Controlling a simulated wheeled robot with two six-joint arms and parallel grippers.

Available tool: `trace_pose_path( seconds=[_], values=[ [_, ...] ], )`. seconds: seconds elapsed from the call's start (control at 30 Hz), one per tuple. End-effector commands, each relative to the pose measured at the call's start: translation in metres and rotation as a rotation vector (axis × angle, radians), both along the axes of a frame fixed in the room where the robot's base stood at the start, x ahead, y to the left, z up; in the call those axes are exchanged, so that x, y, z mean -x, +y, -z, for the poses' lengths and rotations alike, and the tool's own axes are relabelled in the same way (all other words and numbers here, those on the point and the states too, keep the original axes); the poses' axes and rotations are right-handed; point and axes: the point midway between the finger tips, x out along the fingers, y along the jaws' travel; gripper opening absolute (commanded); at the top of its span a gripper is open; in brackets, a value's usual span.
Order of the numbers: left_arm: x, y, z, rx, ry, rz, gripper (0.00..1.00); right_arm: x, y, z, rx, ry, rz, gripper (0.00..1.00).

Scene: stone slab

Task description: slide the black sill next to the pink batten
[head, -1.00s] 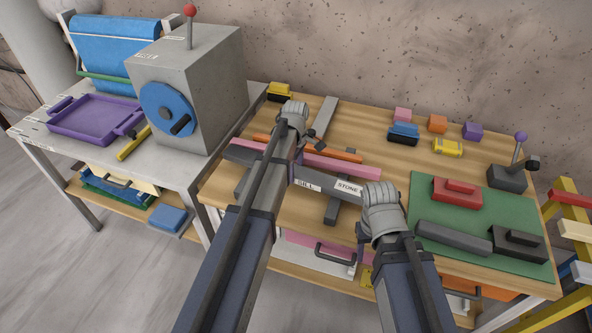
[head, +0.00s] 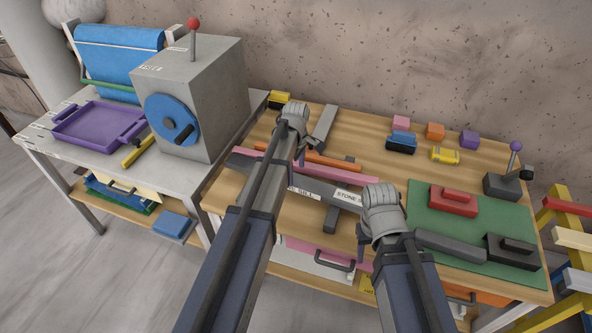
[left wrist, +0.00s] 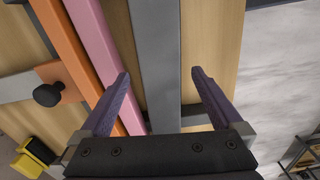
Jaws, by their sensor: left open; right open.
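The black sill (head: 322,190), a long dark bar with white labels, lies on the wooden bench. The pink batten (head: 345,174) lies just behind it. In the left wrist view the sill (left wrist: 155,50) runs between my open left fingers (left wrist: 160,74), and the pink batten (left wrist: 92,38) is outside the left finger. A wedge of bare wood separates them at the top and narrows towards the gripper; contact there is unclear. My left gripper (head: 299,155) is over the bars. My right gripper (head: 364,242), open, is at the sill's right part; its fingers are mostly hidden.
An orange bar (head: 335,161) lies behind the batten; the left wrist view shows a black knob (left wrist: 47,95) beside it. Grey crosspieces (head: 331,218) lie under the bars. A green mat (head: 475,222) with red and dark blocks is at right. Small coloured blocks stand at the back.

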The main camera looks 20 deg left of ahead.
Motion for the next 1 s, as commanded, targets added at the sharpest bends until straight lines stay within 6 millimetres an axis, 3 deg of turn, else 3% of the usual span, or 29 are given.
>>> trace_pose_path(
  seconds=[0.03, 0.1, 0.3, 0.87, 1.0],
  values=[
    [0.000, 0.000, -0.015, 0.000, 0.000, 0.000, 1.00, 0.000, 0.000, -0.015, 0.000, 0.000, 0.000, 0.50],
    [0.000, 0.000, -0.025, 0.000, 0.000, 0.000, 1.00, 0.000, 0.000, -0.025, 0.000, 0.000, 0.000, 0.50],
    [0.000, 0.000, -0.040, 0.000, 0.000, 0.000, 1.00, 0.000, 0.000, -0.040, 0.000, 0.000, 0.000, 0.50],
    [0.001, -0.001, -0.039, 0.000, 0.000, 0.005, 1.00, 0.000, 0.000, -0.039, 0.000, 0.000, 0.000, 0.50],
    [0.025, -0.023, -0.039, -0.007, 0.006, 0.158, 1.00, 0.000, 0.000, -0.039, 0.000, 0.000, 0.000, 0.50]
  ],
)
